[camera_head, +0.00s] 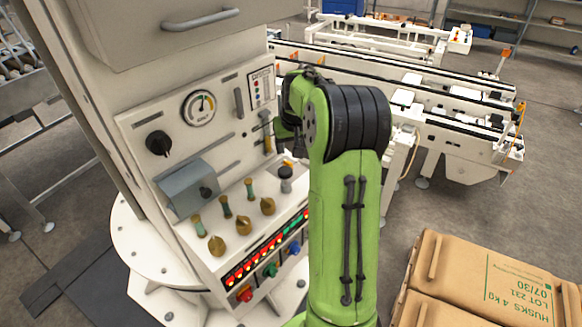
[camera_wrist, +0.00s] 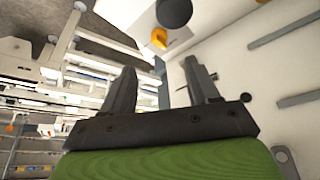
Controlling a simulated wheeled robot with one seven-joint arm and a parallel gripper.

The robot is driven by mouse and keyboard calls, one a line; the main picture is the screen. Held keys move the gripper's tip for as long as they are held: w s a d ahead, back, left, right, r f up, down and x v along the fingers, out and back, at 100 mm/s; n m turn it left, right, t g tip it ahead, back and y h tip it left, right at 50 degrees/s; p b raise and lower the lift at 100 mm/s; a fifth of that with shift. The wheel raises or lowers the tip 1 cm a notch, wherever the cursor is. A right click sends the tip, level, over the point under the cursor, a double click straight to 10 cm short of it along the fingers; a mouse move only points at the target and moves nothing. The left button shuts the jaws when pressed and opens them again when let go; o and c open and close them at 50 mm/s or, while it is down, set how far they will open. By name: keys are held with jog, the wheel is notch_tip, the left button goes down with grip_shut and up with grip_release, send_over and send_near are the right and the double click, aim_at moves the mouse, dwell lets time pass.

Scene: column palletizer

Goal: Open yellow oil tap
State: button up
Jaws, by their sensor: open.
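A small orange-yellow piece, which looks like the yellow oil tap (camera_head: 288,163), shows on the white panel just left of my arm in the head view. In the wrist view the yellow tap (camera_wrist: 159,38) is beyond my fingertips, roughly in line with the gap between them, beside a dark round knob (camera_wrist: 174,12). My gripper (camera_wrist: 160,66) is open, with nothing between its fingers. It is apart from the tap in the picture. In the head view my arm hides most of the gripper.
The white control panel (camera_head: 225,150) carries a gauge (camera_head: 199,108), a black knob (camera_head: 158,143), a grey box (camera_head: 187,188) and several brass-coloured valves (camera_head: 217,245). Below are lit buttons (camera_head: 266,257). Cardboard boxes (camera_head: 490,281) lie at lower right; a conveyor (camera_head: 440,110) stands behind.

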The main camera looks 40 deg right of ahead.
jog(key=x, duration=1.2)
jog(key=shift+f+b, duration=0.4)
jog(key=c, duration=1)
jog(key=shift+c, duration=0.2)
